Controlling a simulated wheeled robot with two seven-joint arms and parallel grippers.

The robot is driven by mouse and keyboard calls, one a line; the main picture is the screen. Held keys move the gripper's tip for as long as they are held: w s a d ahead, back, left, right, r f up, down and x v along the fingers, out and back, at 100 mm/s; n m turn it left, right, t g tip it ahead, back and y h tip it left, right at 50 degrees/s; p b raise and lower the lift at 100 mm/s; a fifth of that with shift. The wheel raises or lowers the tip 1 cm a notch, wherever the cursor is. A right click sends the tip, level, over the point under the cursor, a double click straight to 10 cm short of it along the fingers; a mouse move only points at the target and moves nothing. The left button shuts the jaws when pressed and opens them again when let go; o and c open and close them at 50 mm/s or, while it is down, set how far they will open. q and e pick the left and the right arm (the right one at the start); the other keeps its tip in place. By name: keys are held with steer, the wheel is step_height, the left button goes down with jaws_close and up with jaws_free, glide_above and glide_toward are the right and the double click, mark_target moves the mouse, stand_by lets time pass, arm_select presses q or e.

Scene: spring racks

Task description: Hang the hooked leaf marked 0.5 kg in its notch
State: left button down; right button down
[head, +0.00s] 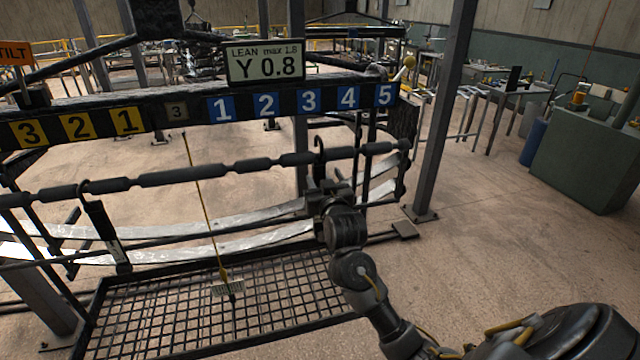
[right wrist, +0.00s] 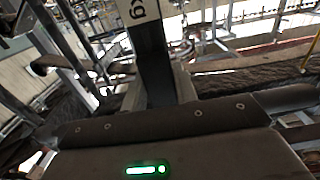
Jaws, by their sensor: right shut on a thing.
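My right gripper (head: 335,197) is shut on a dark hooked leaf just below the notched bar (head: 180,176). The leaf's hook (head: 318,146) shows above my jaws, at a narrow neck of the bar, below the blue 3. I cannot tell whether it bears on the bar or stands just off it. In the right wrist view, the leaf (right wrist: 156,65) stands between the jaws. Its white label (right wrist: 138,10) shows "kg"; the number is cut off. Another hooked leaf (head: 105,232) hangs from the bar at the left. My left gripper is not in view.
Above the bar runs a beam with yellow plates (head: 78,126) at left and blue plates (head: 308,99) at right. Its display (head: 265,62) reads Y 0.8. An orange TILT sign (head: 15,54) stands at left. A yellow pointer line (head: 205,215) hangs over the mesh tray (head: 150,308).

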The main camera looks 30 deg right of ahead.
steer(key=shift+r+p, duration=0.15)
steer(key=shift+p, duration=0.2)
stand_by(0.6)
steer(key=shift+f+b, duration=0.8)
steer(key=shift+f, duration=0.5)
